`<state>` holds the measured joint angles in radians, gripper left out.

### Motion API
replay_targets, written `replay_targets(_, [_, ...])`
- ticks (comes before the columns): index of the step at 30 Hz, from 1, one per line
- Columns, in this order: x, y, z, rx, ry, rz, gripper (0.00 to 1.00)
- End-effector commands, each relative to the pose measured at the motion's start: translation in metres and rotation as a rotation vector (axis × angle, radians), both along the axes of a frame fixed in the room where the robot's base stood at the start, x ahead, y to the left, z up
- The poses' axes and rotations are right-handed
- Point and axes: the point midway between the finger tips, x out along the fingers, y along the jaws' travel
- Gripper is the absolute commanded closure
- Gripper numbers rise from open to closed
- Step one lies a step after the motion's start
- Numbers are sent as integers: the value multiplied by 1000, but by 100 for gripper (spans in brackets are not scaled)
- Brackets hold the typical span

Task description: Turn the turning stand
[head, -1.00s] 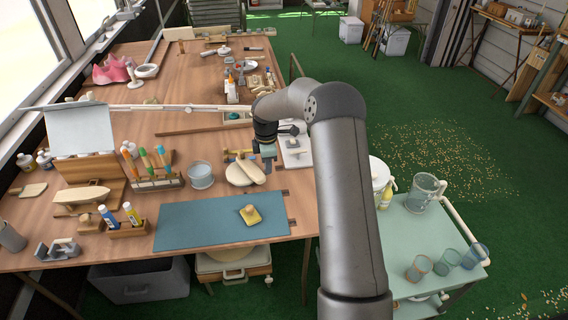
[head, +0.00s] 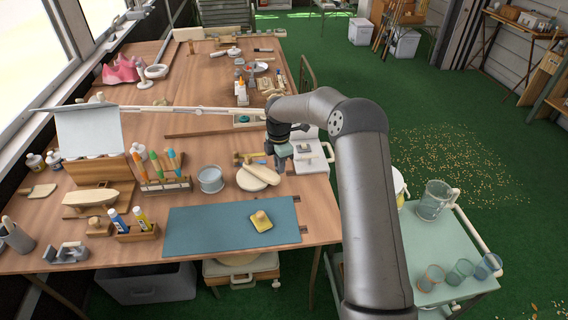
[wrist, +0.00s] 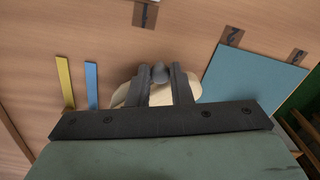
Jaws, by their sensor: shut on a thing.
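The turning stand (head: 246,182) is a low cream round disc on the workbench, with a long cream rounded piece (head: 262,174) lying across its top. My gripper (head: 281,168) points down at the stand's far right side in the head view. In the wrist view, the two dark fingers of my gripper (wrist: 160,88) are shut on a small grey upright peg (wrist: 159,72). Cream parts of the stand (wrist: 122,95) show on both sides of the fingers. My gripper hides the rest, so I cannot see how the peg joins the stand.
A blue-green mat (head: 205,230) with a yellow block lies in front. Numbered tags (wrist: 145,14) and yellow and blue strips (wrist: 91,84) lie near the stand. A trolley with glasses (head: 461,271) stands right.

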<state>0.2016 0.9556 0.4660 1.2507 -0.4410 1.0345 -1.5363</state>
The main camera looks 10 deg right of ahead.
Motion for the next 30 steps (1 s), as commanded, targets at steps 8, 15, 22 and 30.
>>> replay_targets(8, [1,1,2,0,-4,2,100])
replay_targets(15, [1,1,2,0,-3,2,59])
replay_targets(22, [0,1,1,0,-1,2,59])
replay_targets(30, [1,0,34,0,-5,1,59])
